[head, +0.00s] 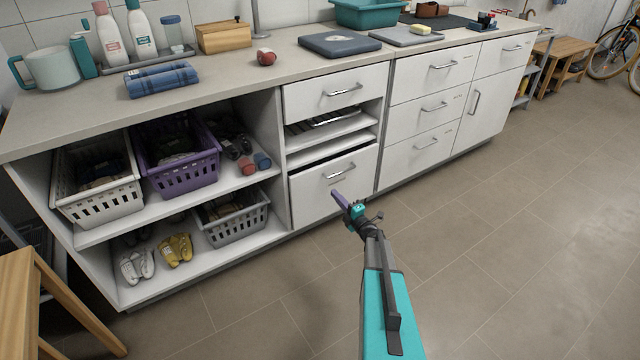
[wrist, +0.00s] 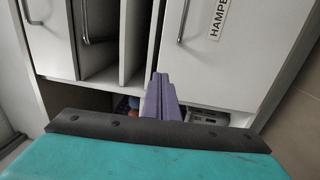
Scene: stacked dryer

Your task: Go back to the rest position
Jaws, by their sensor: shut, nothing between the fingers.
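My gripper (head: 340,199) is shut and empty, its purple fingers pressed together in front of the cabinet's lower drawer. In the wrist view the closed fingers (wrist: 157,99) point towards the white cabinet fronts. My teal arm reaches up from the bottom of the head view. No stacked dryer shows in either view.
A white counter unit (head: 335,94) runs across the view. Its open shelves hold a white basket (head: 98,206), a purple basket (head: 185,178) and a grey basket (head: 237,232). A wooden stool (head: 20,300) stands at the left. The tiled floor (head: 520,230) at the right is clear.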

